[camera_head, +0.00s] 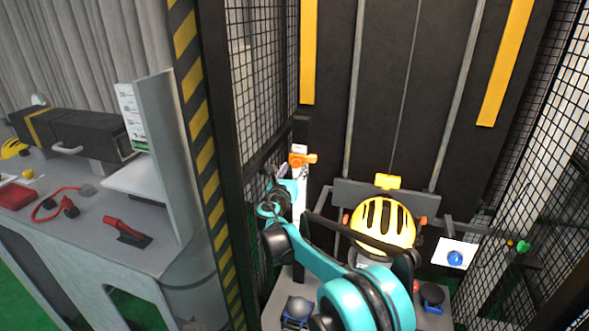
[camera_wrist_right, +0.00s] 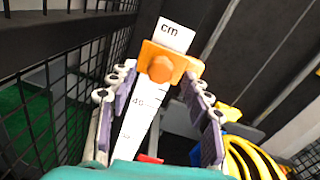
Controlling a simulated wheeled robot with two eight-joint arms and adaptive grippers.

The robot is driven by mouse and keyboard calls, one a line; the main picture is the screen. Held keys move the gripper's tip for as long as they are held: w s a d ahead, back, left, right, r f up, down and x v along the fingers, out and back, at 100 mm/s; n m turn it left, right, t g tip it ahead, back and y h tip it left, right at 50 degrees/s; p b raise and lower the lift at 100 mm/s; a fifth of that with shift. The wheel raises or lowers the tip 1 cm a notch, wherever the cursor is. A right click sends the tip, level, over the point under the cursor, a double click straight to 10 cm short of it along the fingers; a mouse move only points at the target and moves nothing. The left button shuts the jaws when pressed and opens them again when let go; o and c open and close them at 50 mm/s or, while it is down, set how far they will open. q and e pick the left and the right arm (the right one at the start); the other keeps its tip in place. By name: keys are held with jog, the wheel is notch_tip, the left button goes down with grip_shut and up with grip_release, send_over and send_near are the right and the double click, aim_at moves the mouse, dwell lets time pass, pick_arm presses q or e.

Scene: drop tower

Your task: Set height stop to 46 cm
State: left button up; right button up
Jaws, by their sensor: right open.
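The orange height stop (camera_head: 301,159) sits near the top of a white upright scale (camera_head: 299,198) inside the tower. In the right wrist view the orange stop (camera_wrist_right: 170,66) has a knob at its front and sits just under the "cm" label. The scale (camera_wrist_right: 138,125) shows a "40" mark below it. My right gripper (camera_head: 284,178) is open just below and left of the stop. In the right wrist view its fingers (camera_wrist_right: 160,84) stand apart on either side of the scale, tips near the stop's sides. I cannot tell whether they touch. My left gripper is not in view.
A yellow helmet (camera_head: 383,224) sits on the tower's carriage right of my right arm. Black mesh (camera_head: 258,80) and a striped post (camera_head: 200,130) stand close on the left. A blue button (camera_head: 455,258) is at the right. A grey bench (camera_head: 85,235) holds tools.

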jog(key=v, duration=1.1)
jog(key=shift+s+d, duration=0.1)
jog(key=s+d+f+m+g+b, duration=0.1)
jog(key=s+d+m+g, duration=0.2)
jog(key=s+d+m, duration=0.6)
jog(key=s+d+f+m+g, duration=0.25)
jog(key=s+d+m, duration=0.35)
jog(key=d, duration=0.4)
jog(key=s+f+m+g+y, duration=0.1)
jog(key=s+f+m, duration=0.2)
jog(key=s+m, duration=0.3)
jog(key=s+d+f+m+g+y+b, duration=0.1)
jog(key=s+f+m+g+y, duration=0.1)
jog(key=s+f+m, duration=0.2)
jog(key=s+d+f+m+g+y, duration=0.1)
jog(key=s+f+m, duration=0.3)
jog(key=s+m, duration=0.5)
jog(key=s+g, duration=0.1)
jog(key=s, duration=0.3)
jog(key=shift+s+f+m+y, duration=0.2)
jog(key=shift+m+y, duration=0.1)
jog(key=shift+m, duration=0.1)
